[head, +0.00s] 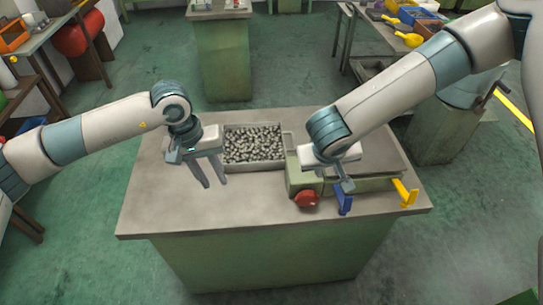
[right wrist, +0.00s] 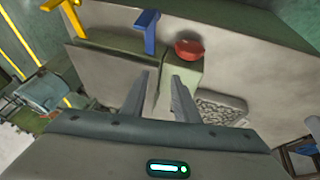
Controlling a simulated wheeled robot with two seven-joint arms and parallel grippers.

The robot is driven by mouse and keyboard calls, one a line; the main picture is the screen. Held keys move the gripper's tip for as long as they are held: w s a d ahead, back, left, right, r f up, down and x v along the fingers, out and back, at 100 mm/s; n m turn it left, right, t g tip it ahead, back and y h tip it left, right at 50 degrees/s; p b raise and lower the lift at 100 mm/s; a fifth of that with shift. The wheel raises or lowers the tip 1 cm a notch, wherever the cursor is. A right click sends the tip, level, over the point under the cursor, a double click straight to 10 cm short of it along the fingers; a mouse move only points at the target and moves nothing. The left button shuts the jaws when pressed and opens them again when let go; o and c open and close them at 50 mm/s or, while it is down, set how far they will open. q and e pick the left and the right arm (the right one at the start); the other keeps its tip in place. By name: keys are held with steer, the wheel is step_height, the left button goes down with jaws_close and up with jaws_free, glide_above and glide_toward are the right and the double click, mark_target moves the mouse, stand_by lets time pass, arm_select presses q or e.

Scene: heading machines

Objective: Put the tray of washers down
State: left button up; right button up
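The tray of washers (head: 256,167) is a grey metal tray filled with small metal pieces, resting on the grey tabletop (head: 190,208). Part of its left side is hidden by my left gripper. It also shows in the right wrist view (right wrist: 240,122), right of the fingers. My left gripper (head: 209,184) is at the tray's left end, fingers pointing down and spread, nothing between them. My right gripper (head: 345,184) is above the green machine on the table, right of the tray. Its two fingers are apart and empty in the right wrist view (right wrist: 161,76).
The green machine (head: 299,178) has a red knob (head: 306,199), a blue lever (head: 344,202) and a yellow lever (head: 406,193) at the table's right front. The table's left front is clear. A green cabinet (head: 224,60) and other benches stand behind.

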steer(key=v, duration=1)
steer(key=shift+r, duration=0.3)
steer(key=shift+s+a+f, duration=0.1)
steer(key=shift+s+a, duration=0.05)
steer(key=shift+s, duration=0.1)
